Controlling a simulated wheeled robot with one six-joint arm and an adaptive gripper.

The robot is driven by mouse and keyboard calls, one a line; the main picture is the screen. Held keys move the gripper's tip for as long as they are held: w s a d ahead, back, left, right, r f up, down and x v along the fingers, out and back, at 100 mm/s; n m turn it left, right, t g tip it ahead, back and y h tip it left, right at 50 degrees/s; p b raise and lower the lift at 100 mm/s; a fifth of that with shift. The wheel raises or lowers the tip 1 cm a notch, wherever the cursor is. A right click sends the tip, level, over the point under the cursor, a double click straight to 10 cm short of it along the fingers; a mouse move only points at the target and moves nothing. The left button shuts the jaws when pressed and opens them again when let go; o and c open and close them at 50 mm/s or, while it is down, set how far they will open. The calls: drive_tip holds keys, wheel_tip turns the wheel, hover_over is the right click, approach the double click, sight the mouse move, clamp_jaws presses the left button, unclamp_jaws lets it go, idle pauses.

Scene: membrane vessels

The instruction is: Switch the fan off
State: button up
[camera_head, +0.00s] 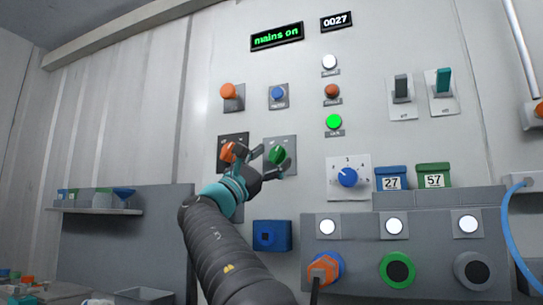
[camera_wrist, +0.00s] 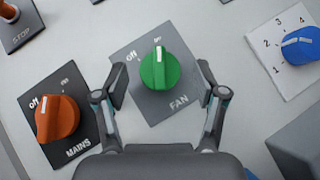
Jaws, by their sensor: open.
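The fan switch is a green rotary knob (camera_wrist: 159,70) on a grey plate marked FAN (camera_wrist: 179,102), with "off" and "on" labels above it. Its white mark points up, towards "on". It also shows in the head view as a green knob (camera_head: 277,156). My gripper (camera_wrist: 161,82) is open, with one finger on each side of the green knob and a gap on both sides. In the head view my gripper (camera_head: 270,162) is at the plate, partly covering it. How far the fingertips are from the panel is hard to tell.
An orange MAINS knob (camera_wrist: 58,119) is close to the left finger. A blue numbered dial (camera_wrist: 301,46) is to the right. The head view shows a "mains on" display (camera_head: 277,36), a lit green lamp (camera_head: 334,122) and a blue box (camera_head: 271,236) below my gripper.

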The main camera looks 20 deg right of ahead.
drive_tip(key=shift+d, duration=0.1)
drive_tip(key=c, duration=1.1)
drive_tip(key=shift+c, duration=0.2)
